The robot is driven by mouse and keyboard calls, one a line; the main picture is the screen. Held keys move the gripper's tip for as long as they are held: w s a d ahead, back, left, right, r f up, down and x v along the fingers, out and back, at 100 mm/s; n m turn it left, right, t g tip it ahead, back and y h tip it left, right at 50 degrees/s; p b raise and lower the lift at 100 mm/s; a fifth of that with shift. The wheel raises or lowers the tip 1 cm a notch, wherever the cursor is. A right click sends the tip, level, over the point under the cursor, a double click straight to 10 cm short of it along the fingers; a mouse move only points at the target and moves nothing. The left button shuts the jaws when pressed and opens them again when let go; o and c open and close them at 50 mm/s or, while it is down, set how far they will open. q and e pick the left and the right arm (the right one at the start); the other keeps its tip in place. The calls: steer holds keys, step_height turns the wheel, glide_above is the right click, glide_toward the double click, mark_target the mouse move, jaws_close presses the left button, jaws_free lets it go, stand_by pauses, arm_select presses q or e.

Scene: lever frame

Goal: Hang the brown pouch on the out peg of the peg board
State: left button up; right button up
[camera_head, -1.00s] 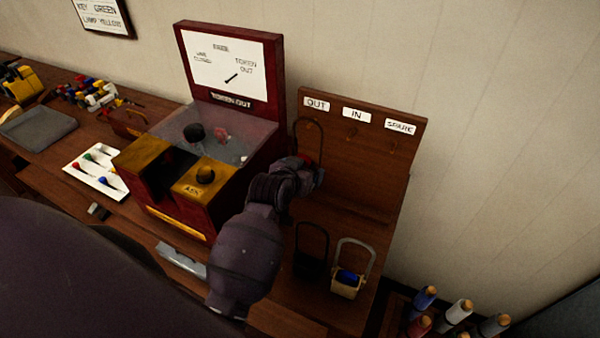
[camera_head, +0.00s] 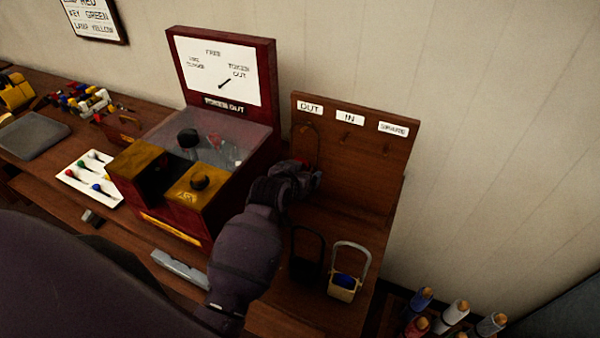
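The peg board (camera_head: 365,180) stands upright against the wall, with white labels OUT, IN and SPARE along its top. A dark upright handle loop (camera_head: 318,138) shows in front of the board below the OUT label. It looks like the brown pouch's handle, but any pouch body under it is hidden by my gripper. My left gripper (camera_head: 310,176) is right at the foot of this loop. Its fingers are too dark and covered to show whether they grip. Whether the loop is around the out peg cannot be told. My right gripper is not in view.
A black pouch (camera_head: 306,268) and a cream pouch (camera_head: 342,290) with something blue inside stand on the shelf before the board. A red token machine (camera_head: 185,215) is close left of my arm. Several bottle-like cylinders (camera_head: 455,313) stand lower right.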

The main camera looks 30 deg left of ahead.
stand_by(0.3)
arm_select(q)
steer(key=o, duration=0.7)
steer(key=shift+s, duration=0.15)
steer(key=shift+s+d, duration=0.2)
steer(key=shift+s, duration=2.95)
steer(key=shift+r, duration=0.1)
steer(key=s+r, duration=0.1)
steer(key=r, duration=0.3)
steer(key=s+r, duration=0.1)
steer(key=r, duration=0.3)
steer(key=s+r, duration=0.1)
steer(key=r, duration=0.4)
steer(key=shift+d, duration=0.1)
